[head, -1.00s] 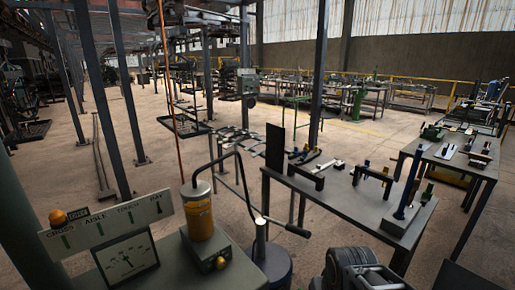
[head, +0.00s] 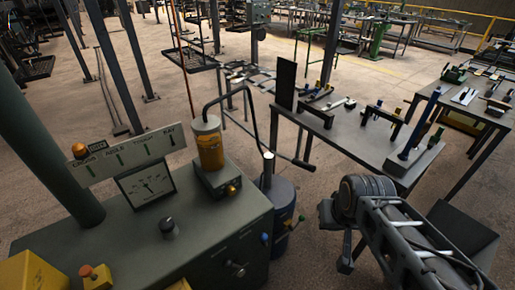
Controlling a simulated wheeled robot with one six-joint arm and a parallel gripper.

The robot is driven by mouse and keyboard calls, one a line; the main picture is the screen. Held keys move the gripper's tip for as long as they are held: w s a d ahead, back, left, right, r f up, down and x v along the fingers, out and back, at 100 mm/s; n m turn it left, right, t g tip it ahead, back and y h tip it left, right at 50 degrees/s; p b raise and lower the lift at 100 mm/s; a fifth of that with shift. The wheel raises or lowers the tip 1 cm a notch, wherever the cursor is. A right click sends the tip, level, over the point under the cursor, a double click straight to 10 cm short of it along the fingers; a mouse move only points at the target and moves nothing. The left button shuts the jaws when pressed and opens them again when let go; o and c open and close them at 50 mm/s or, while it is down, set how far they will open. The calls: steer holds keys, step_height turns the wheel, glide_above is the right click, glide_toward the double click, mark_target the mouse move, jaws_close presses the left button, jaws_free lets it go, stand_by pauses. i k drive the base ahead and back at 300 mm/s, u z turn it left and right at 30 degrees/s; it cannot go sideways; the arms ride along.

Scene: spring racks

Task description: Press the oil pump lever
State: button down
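A drum (head: 283,212) stands just right of the grey console, with a thin upright post on top. A lever (head: 290,157) reaches from near the post to the right and ends in a dark grip; it looks like the oil pump lever. A yellow cylinder (head: 209,145) stands on the console, and a curved dark hose (head: 243,92) runs from its top down toward the drum. My arm shows at the lower right, apart from the lever in the picture. My gripper is out of view.
The console (head: 205,225) carries a dial gauge (head: 146,185), a label board (head: 125,155) and several knobs. A yellow box (head: 30,272) is at lower left. A workbench (head: 355,135) with tools and a tall blue lever (head: 424,118) stands behind my arm.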

mark_target(305, 165)
steer(key=u, duration=0.55)
steer(key=k, duration=1.3)
steer(key=z, duration=0.25)
steer(key=i, duration=1.85)
steer(key=u, duration=0.75)
